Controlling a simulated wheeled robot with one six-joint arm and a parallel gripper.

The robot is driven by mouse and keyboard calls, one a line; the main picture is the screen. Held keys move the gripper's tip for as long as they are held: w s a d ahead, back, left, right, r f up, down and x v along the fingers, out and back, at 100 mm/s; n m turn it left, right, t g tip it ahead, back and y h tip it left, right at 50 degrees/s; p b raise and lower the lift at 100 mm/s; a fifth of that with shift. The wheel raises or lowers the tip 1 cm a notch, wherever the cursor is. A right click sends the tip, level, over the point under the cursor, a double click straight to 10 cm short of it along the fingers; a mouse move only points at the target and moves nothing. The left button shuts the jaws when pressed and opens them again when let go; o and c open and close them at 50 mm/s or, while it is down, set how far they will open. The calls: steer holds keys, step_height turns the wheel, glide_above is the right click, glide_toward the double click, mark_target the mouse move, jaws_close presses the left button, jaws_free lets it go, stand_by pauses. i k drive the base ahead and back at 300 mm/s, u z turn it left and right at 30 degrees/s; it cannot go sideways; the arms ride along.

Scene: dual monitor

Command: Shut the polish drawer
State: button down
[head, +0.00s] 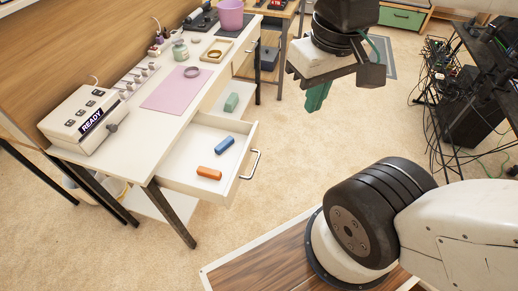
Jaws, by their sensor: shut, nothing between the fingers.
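A white drawer (195,150) stands pulled out from the front of the white desk, its bar handle (251,165) facing right. An orange block (209,173) and a blue block (224,145) lie inside it. No label shows, so I cannot confirm that it is the polish drawer. My gripper (316,97), with green fingers, is shut and empty. It appears upper right of the drawer in the picture, apart from the handle, with its fingers pointing down.
A green block (231,102) lies on a white surface beyond the drawer. A cable-strewn dark rack (470,110) stands right. Carpet right of the drawer is clear.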

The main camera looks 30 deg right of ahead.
mark_target(194, 148)
steer(key=k, duration=0.4)
steer(key=u, duration=0.85)
steer(key=i, duration=0.7)
steer(key=z, duration=0.65)
